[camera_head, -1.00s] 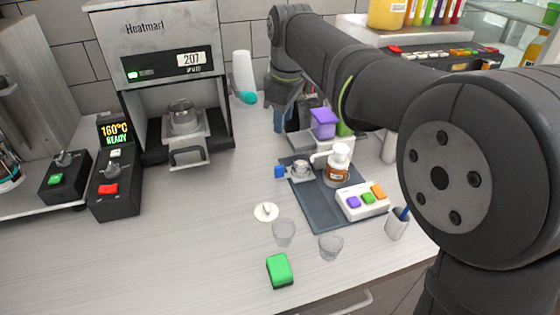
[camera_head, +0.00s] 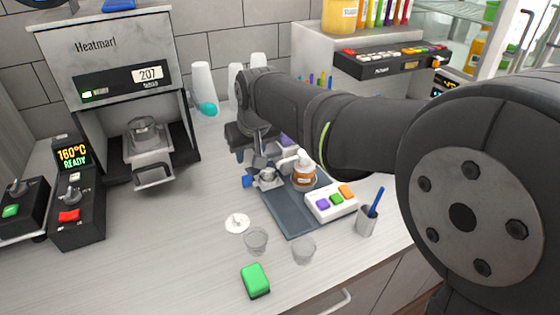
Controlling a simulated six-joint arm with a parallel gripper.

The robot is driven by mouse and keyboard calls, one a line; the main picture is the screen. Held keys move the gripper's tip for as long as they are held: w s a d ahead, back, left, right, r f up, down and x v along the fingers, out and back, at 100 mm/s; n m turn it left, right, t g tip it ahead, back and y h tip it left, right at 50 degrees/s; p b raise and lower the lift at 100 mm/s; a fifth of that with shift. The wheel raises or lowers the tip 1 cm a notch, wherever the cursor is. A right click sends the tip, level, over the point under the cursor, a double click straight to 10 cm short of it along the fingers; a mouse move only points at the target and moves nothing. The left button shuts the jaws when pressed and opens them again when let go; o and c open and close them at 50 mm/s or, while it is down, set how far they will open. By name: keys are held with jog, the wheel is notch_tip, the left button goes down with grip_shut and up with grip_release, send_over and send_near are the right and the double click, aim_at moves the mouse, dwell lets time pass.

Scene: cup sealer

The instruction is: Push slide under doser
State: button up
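A small metal ring carriage (camera_head: 267,179) with a blue knob (camera_head: 249,182) at its left sits at the left edge of a dark mat; it looks like the slide. Right beside it stands a brown-labelled bottle with a white pump top (camera_head: 304,175), its spout pointing left; it looks like the doser. My gripper (camera_head: 259,158) hangs down just behind the carriage. Its fingertips are small and dark, so I cannot tell whether they touch it or are open. A purple-topped item (camera_head: 288,141) behind is mostly hidden by my arm.
A white block with coloured buttons (camera_head: 331,202) is on the mat's right, beside a cup with a blue pen (camera_head: 366,221). Two clear cups, a white lid (camera_head: 237,223) and a green block (camera_head: 255,281) lie in front. The Heatmart sealer (camera_head: 120,90) stands left.

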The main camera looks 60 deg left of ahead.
aim_at(246, 176)
jog(key=x, duration=1.1)
jog(key=shift+a, duration=0.1)
